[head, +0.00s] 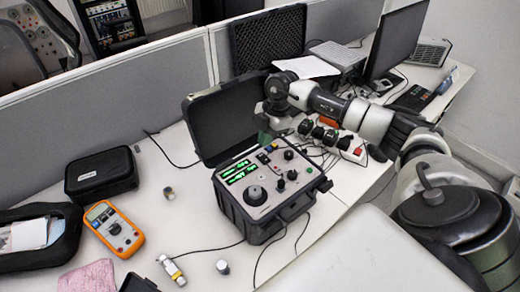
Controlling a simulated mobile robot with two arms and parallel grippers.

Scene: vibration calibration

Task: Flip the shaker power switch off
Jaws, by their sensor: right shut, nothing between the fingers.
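The shaker unit (262,221) is an open dark case on the white desk, with its lid raised behind it. Its panel has lit green displays (238,171), a large black dial (256,195), several smaller knobs and a small red part near the back edge. I cannot make out which part is the power switch or its position. My right gripper (266,137) points down over the back edge of the panel, close to the red part. It is shut and empty. I cannot tell whether it touches the panel. My left gripper is out of view.
A power strip with plugs (352,152) and cables lies right of the case. A monitor (396,38) and an open foam-lined case (267,40) stand behind. An orange multimeter (114,229), a black pouch (101,174) and small cylinders lie left. Grey partitions edge the desk.

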